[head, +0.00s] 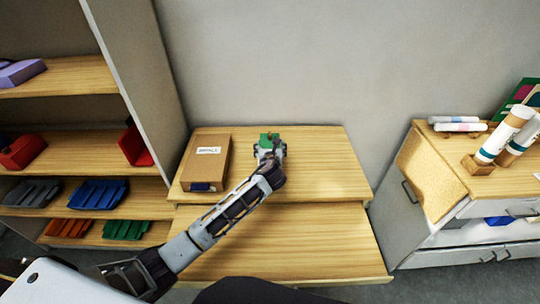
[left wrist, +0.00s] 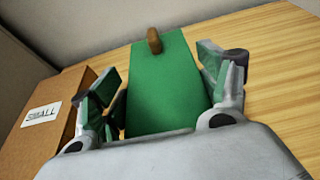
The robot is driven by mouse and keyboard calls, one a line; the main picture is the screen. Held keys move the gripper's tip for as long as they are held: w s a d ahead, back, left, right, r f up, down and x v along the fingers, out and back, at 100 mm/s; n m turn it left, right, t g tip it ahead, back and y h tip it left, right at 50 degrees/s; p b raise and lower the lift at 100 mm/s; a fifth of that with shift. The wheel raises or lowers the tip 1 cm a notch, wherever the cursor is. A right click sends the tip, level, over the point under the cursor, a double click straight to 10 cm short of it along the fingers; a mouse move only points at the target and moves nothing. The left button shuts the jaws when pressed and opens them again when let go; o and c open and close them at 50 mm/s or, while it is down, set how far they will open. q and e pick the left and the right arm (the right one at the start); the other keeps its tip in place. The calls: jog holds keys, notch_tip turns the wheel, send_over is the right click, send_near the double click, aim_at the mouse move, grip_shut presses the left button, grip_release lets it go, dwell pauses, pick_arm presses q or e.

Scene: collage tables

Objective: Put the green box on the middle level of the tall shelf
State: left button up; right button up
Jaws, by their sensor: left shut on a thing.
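The green box (head: 268,137) is at the back of the wooden table, with a small brown knob on top; it also shows in the left wrist view (left wrist: 170,85). My left gripper (head: 270,150) is shut on the green box, with one finger on each side of it. The gripper partly hides the box in the head view, and I cannot tell if it touches the tabletop. The tall shelf (head: 130,75) stands at the left, with wooden boards at several heights. My right gripper is not in view.
A brown carton (head: 206,160) labelled SMALL stands left of the green box. On the shelf are a purple item (head: 20,72), red items (head: 136,142) and coloured trays (head: 97,193). A cabinet (head: 440,180) with white tubes is at the right. The tabletop's right part is clear.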

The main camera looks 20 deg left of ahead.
pick_arm(q)
jog(key=shift+f, duration=1.85)
jog(key=shift+f, duration=0.1)
jog(key=o, duration=1.4)
jog(key=shift+c, duration=0.2)
jog(key=v, duration=1.2)
jog(key=shift+o, duration=0.3)
